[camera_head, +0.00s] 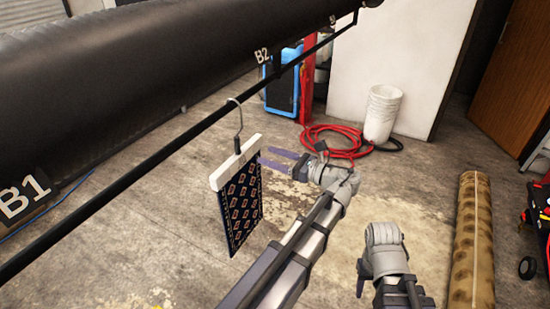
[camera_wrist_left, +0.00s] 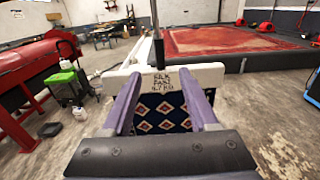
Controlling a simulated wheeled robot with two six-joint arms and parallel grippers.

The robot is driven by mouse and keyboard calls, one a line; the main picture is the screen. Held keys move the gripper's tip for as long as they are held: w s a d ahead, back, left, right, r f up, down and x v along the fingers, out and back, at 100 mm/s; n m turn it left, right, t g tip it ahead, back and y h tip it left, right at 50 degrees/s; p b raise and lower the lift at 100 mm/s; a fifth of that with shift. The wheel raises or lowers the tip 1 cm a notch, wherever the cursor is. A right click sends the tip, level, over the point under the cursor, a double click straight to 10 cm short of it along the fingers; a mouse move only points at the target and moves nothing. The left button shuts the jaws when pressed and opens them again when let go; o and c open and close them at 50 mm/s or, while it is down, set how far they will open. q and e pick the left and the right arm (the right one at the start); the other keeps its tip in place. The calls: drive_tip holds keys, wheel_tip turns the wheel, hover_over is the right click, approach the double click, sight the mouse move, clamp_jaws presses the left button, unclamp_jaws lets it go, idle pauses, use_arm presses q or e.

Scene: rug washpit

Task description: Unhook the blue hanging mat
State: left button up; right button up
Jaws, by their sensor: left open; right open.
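The blue mat (camera_head: 240,205), dark blue with a red and cream pattern, hangs from a white clamp bar (camera_head: 232,165). The bar's metal hook (camera_head: 239,118) goes over a thin black rail (camera_head: 185,140). My left gripper (camera_head: 272,158) is open, its purple fingers pointing at the right end of the bar. In the left wrist view the bar (camera_wrist_left: 163,78), with black lettering, and the mat (camera_wrist_left: 160,118) show between and beyond the left fingers (camera_wrist_left: 163,105); I cannot tell whether they touch. My right gripper (camera_head: 365,278) is low at right, apart from the mat, its fingers not clearly visible.
A large black roller (camera_head: 150,75), marked B1 and B2, runs above the rail. A red hose (camera_head: 335,140) and white buckets (camera_head: 382,112) stand behind. A rolled rug (camera_head: 473,240) lies at right. The floor under the mat looks clear.

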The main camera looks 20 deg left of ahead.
sight(238, 154)
use_arm(q)
drive_tip(key=shift+w+a, duration=0.15)
drive_tip(key=shift+a, duration=1.85)
drive_tip(key=shift+w+a, duration=0.15)
drive_tip(key=shift+a, duration=1.8)
drive_tip(key=shift+w+a, duration=0.15)
drive_tip(key=shift+a, duration=1.85)
clamp_jaws()
drive_tip(key=shift+r, duration=0.1)
drive_tip(key=shift+r+p, duration=2.15)
drive_tip(key=shift+p, duration=0.1)
